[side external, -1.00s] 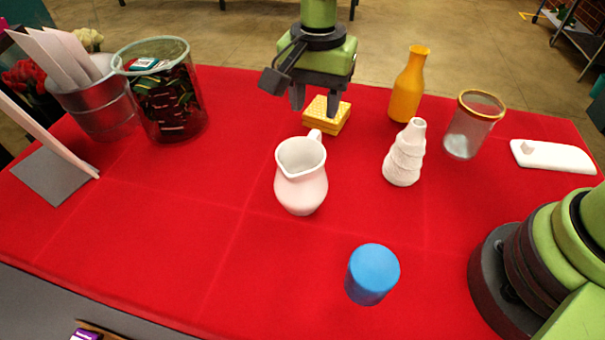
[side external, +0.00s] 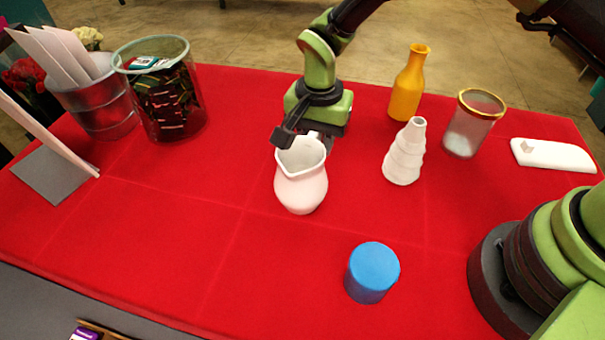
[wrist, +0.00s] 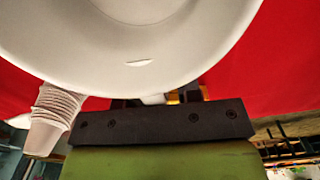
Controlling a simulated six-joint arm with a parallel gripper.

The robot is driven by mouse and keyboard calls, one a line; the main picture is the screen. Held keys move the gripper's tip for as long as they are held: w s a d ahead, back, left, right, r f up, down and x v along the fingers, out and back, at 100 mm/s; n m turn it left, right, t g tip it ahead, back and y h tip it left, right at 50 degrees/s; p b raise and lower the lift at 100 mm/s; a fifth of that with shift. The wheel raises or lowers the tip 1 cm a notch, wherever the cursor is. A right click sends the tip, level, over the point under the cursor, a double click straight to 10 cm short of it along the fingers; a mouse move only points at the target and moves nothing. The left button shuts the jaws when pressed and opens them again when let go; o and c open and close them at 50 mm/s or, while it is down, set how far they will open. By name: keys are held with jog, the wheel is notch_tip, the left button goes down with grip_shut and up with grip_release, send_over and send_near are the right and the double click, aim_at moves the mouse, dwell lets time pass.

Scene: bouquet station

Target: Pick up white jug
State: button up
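The white jug (side external: 301,185) stands upright on the red cloth near the middle of the table. My gripper (side external: 320,141) is low at the jug's far side, by its handle. In the wrist view the jug's wide rim and inside (wrist: 125,45) fill the top of the picture. A small part of the handle shows below the rim, close in front of my gripper (wrist: 155,101). The jug and gripper body hide most of the fingers, so I cannot tell whether they are open or shut, or touching the handle.
A white ridged vase (side external: 404,155), an orange bottle (side external: 408,88), a gold-rimmed glass jar (side external: 470,128) and a white flat block (side external: 553,156) stand to the right. A blue cylinder (side external: 371,274) is in front. A glass bin (side external: 170,98) and metal bucket (side external: 103,110) stand left.

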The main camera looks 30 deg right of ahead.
grip_shut()
jog(key=shift+r, duration=0.25)
